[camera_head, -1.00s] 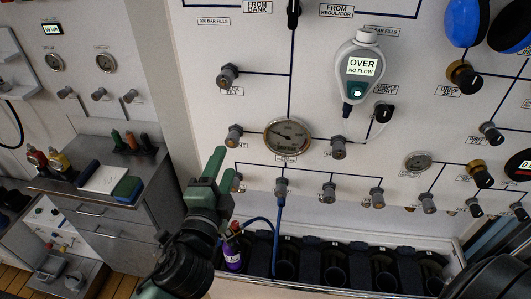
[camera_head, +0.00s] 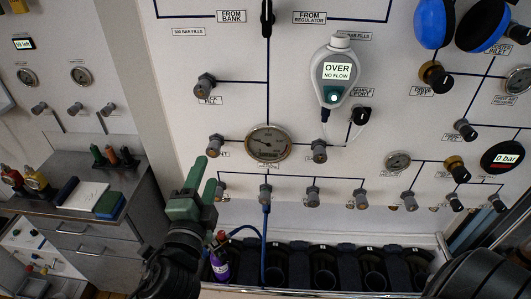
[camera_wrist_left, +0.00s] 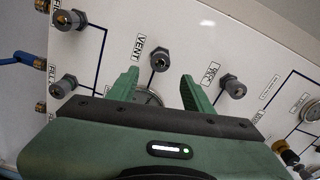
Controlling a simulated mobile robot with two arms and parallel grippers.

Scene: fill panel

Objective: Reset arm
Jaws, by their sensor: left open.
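My left gripper (camera_head: 206,172) is green, open and empty, held in front of the lower left of the white fill panel (camera_head: 232,105). In the left wrist view its two fingers (camera_wrist_left: 160,84) stand apart, with the grey vent knob (camera_wrist_left: 160,60) showing beyond and between them. I see no contact with the knob. The round pressure gauge (camera_head: 268,143) is to the right of the gripper in the head view and partly hidden by it in the wrist view. My right gripper is not in view.
A purple bottle (camera_head: 219,262) stands beside my left wrist, near a blue hose (camera_head: 264,235) running down from the panel. Black cylinder slots (camera_head: 320,262) line the panel's base. A handheld analyzer (camera_head: 336,72) reads "OVER NO FLOW". A grey drawer cabinet (camera_head: 95,228) is at left.

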